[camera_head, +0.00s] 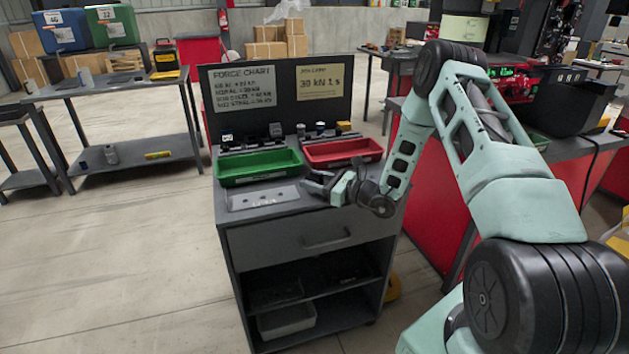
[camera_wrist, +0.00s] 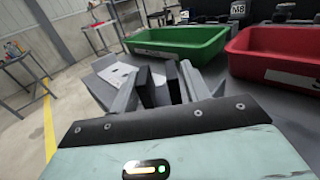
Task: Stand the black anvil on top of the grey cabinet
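A dark grey cabinet (camera_head: 285,225) with a drawer and open shelves stands at the centre of the head view. It is the grey cabinet-like unit I see; its top also shows in the wrist view (camera_wrist: 98,85). My gripper (camera_head: 308,184) is low over the right side of this top, in front of the red tray. In the wrist view my gripper (camera_wrist: 160,84) has its two dark fingers apart with nothing between them. I cannot clearly pick out the black anvil; several small dark items stand behind the trays, too small to tell.
A green tray (camera_head: 259,178) and a red tray (camera_head: 342,160) sit on the cabinet top. A light plate (camera_head: 264,197) lies before the green tray. A dark board (camera_head: 233,118) rises behind. Red-sided benches stand right; open floor (camera_head: 120,270) lies left.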

